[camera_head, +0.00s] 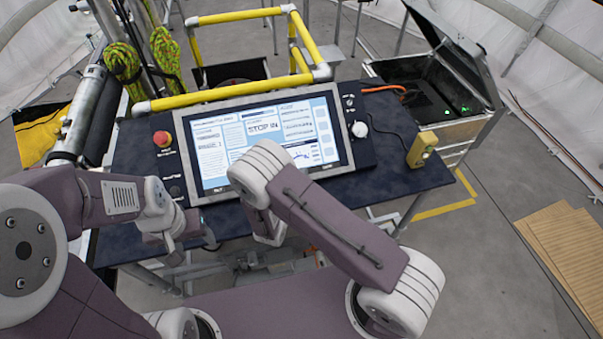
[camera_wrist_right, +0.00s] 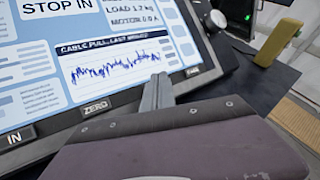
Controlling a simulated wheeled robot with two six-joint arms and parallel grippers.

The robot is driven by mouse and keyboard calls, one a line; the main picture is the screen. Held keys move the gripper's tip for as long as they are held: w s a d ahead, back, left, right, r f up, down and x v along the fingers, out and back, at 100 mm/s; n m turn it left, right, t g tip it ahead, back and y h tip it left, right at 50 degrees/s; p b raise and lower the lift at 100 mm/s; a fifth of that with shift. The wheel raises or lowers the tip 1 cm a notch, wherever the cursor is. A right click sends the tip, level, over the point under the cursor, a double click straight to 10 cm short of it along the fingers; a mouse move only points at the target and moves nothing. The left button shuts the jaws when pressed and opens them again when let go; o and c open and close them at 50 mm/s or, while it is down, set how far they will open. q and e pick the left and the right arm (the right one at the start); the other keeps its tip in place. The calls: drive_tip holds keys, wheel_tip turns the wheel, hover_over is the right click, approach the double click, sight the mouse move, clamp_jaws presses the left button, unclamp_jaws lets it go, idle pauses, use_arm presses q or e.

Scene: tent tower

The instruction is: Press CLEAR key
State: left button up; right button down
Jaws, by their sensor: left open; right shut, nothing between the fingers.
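A console with a lit screen (camera_head: 215,145) stands before me. In the right wrist view its lower bezel carries an IN key (camera_wrist_right: 14,138), a ZERO key (camera_wrist_right: 96,107) and a small dark key (camera_wrist_right: 193,71) near the right corner, whose label is too small to read. My right gripper (camera_wrist_right: 160,80) is shut and empty, its tips at the lower bezel between ZERO and that corner key; contact cannot be told. In the head view my right forearm hides the tips and part of the bezel. My left gripper (camera_head: 172,243) is open and empty at the console's front left edge.
A red stop button (camera_head: 162,139) is left of the screen. A pale knob (camera_head: 359,129) and a yellow block (camera_head: 424,143) are to its right. Yellow rails (camera_head: 215,92) stand behind. An open case (camera_head: 440,85) is at the back right.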

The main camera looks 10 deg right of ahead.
drive_tip(key=shift+w+f+b, duration=0.2)
drive_tip(key=shift+f+b, duration=0.05)
drive_tip(key=shift+b, duration=0.1)
idle(0.5)
idle(0.3)
drive_tip(key=shift+s+r+p, duration=0.3)
drive_tip(key=shift+r+p, duration=0.25)
drive_tip(key=shift+s+r, duration=0.1)
drive_tip(key=shift+s, duration=0.05)
drive_tip(key=shift+s+r+p, duration=0.1)
drive_tip(key=shift+r+p, duration=0.2)
drive_tip(key=shift+p, duration=0.05)
drive_tip(key=s+r+p, duration=0.2)
drive_tip(key=r+p, duration=0.1)
drive_tip(key=shift+s+r, duration=0.25)
drive_tip(key=shift+s, duration=0.1)
